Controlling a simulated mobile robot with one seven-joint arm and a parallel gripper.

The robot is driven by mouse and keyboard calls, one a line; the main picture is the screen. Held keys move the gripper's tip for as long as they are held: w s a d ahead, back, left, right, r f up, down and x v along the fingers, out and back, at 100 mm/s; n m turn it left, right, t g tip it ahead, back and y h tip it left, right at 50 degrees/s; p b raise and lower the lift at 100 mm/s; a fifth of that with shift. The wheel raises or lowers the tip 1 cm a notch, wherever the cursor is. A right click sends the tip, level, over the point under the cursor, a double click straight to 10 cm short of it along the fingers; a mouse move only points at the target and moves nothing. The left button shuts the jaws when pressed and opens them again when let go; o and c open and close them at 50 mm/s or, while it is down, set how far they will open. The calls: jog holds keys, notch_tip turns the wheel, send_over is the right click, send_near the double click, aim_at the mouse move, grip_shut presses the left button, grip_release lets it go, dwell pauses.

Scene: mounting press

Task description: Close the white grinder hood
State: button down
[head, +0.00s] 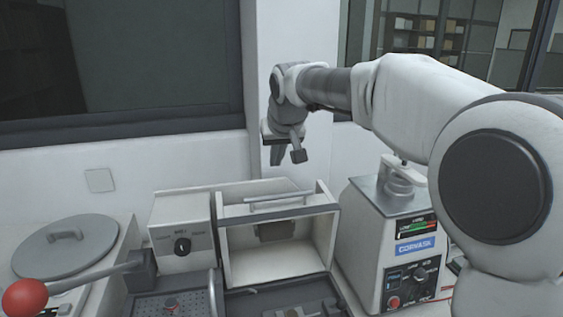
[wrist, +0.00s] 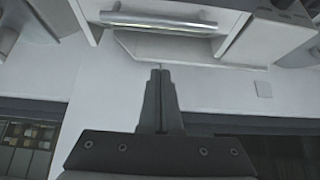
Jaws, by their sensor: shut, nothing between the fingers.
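The white grinder hood (head: 232,211) stands raised in the middle of the head view. The box below it is open at the front, with a dark part inside. A silver bar handle (head: 276,201) runs along the hood; it also shows large at the top of the wrist view (wrist: 158,23). My gripper (head: 277,163) is above and behind the hood, pointing down, apart from the handle. In the wrist view my gripper's fingers (wrist: 160,73) are together and empty, with their tips just short of a white panel edge.
A control box with a black knob (head: 182,246) adjoins the hood on the left. A white machine (head: 393,238) with a panel stands close on the right. A round grey lid (head: 65,250) and a red ball knob (head: 24,298) are at the left. A wall is behind.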

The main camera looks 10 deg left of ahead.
aim_at(277, 197)
jog(key=p+x, duration=0.1)
jog(key=x, duration=0.6)
jog(key=shift+w+f, duration=0.1)
jog(key=shift+f, duration=0.4)
jog(key=shift+s+d+f, duration=0.1)
jog(key=shift+s+d, duration=0.2)
jog(key=shift+s, duration=0.2)
jog(key=shift+s+d+f, duration=0.1)
jog(key=shift+s+d, duration=0.15)
jog(key=shift+s, duration=0.3)
jog(key=shift+s+d+f, duration=0.2)
jog(key=shift+s+d, duration=0.05)
jog(key=shift+s, duration=0.3)
jog(key=shift+s+f+b, duration=0.1)
jog(key=shift+b, duration=0.2)
jog(key=shift+s+d+f+b, duration=0.1)
jog(key=shift+s+b, duration=0.05)
jog(key=shift+b, duration=0.15)
jog(key=shift+s+d+b, duration=0.15)
jog(key=shift+s+b, duration=0.2)
jog(key=shift+s+t, duration=0.1)
jog(key=shift+t, duration=0.2)
